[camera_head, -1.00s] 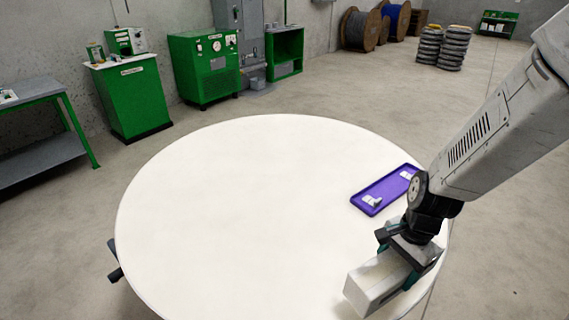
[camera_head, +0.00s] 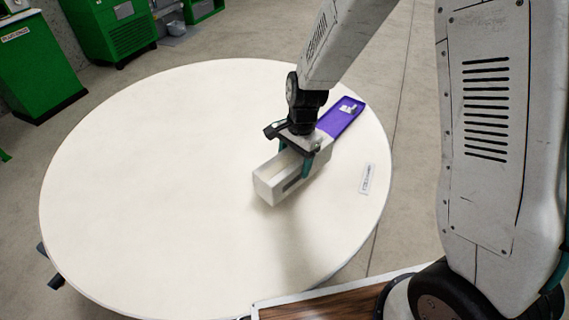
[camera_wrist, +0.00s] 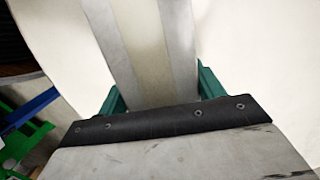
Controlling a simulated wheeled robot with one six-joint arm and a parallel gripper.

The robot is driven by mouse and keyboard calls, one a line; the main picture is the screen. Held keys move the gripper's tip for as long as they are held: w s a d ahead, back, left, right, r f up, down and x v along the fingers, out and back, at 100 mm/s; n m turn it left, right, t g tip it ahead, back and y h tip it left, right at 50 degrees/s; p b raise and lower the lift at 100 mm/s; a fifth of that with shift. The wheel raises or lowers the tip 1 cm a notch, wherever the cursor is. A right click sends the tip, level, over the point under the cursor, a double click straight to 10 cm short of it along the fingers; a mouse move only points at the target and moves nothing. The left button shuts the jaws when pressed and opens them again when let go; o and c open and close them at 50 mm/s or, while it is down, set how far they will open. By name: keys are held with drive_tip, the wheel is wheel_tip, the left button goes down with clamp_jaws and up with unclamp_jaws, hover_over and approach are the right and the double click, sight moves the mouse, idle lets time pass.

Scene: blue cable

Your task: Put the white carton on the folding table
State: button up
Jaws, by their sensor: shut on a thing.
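The white carton (camera_head: 272,188) is a long box lying on its side, in my gripper (camera_head: 306,166). My gripper is shut on it from above, with a green finger on each side. The carton is over the round white folding table (camera_head: 150,190), right of its middle. I cannot tell whether its underside touches the top. In the wrist view the carton (camera_wrist: 150,50) runs up the middle between the green fingers (camera_wrist: 160,88), with the pale table top around it.
A purple tray (camera_head: 343,117) with a small white item lies just behind the carton. A small white label (camera_head: 367,178) lies near the table's right edge. The table's left half is clear. Green cabinets (camera_head: 110,28) stand beyond it.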

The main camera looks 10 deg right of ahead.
sight(287, 149)
drive_tip(key=shift+w+a+f, duration=0.1)
drive_tip(key=shift+w+a, duration=0.8)
drive_tip(key=shift+w, duration=0.1)
drive_tip(key=shift+w+a+f, duration=0.1)
drive_tip(key=shift+f, duration=0.1)
wheel_tip(287, 149, down, 3)
clamp_jaws()
drive_tip(key=shift+s+f, duration=0.1)
drive_tip(key=shift+s, duration=0.1)
drive_tip(key=o, duration=1.7)
unclamp_jaws()
drive_tip(key=shift+f, duration=0.15)
drive_tip(key=r, duration=0.4)
drive_tip(key=w+d+r, duration=0.1)
drive_tip(key=r, duration=0.7)
drive_tip(key=shift+w+d+r, duration=0.15)
drive_tip(key=shift+d+r, duration=0.05)
drive_tip(key=shift+d, duration=0.1)
